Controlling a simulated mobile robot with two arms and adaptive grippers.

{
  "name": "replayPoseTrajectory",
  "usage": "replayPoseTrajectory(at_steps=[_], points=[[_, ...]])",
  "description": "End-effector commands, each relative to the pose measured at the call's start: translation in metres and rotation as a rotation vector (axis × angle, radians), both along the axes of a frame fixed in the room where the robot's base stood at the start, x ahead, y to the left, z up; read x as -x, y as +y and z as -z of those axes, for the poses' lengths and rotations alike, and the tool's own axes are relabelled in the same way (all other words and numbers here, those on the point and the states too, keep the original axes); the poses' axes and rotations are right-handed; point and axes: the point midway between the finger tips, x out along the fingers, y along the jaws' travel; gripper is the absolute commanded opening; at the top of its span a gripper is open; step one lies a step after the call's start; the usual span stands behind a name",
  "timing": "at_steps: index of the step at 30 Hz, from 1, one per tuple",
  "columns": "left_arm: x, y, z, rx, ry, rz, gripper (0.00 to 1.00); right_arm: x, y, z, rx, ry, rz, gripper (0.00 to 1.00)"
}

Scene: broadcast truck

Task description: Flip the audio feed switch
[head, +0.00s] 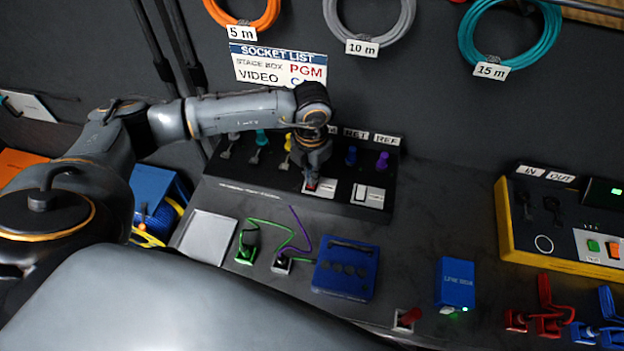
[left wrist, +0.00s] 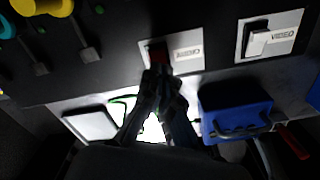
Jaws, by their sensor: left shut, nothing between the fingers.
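The audio switch (left wrist: 187,52) is a pale plate marked AUDIO with a red rocker, low on the black panel (head: 270,190). In the head view its plate (head: 327,189) shows beside my left gripper (head: 313,178). My left gripper is shut and empty, pointing down at the panel. In the left wrist view its closed fingertips (left wrist: 160,76) are at the red rocker and cover part of it. I cannot tell whether they touch it. The video switch (left wrist: 270,38), with a white rocker, is beside it; it also shows in the head view (head: 368,196). My right gripper is not in view.
Colored knobs, including a purple one (head: 382,161), line the panel behind the switches. A blue box (head: 346,268), a grey plate (head: 207,237) and green and purple cables lie in front. A yellow-edged unit (head: 505,225) stands at the right. Coiled cables hang on the wall.

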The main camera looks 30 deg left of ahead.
Motion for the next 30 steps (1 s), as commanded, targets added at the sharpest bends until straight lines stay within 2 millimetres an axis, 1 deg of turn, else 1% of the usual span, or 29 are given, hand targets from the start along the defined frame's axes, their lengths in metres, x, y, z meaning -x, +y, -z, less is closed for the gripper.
replayPoseTrajectory(at_steps=[19, 25, 30], points=[[0.000, 0.000, 0.011, 0.000, 0.001, 0.000, 0.00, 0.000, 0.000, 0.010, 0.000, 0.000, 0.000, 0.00], [0.001, 0.000, 0.006, 0.000, 0.002, 0.001, 0.00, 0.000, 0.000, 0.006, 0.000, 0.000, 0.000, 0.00], [0.000, 0.000, -0.007, 0.001, 0.000, 0.001, 0.00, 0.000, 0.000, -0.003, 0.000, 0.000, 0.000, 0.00]])
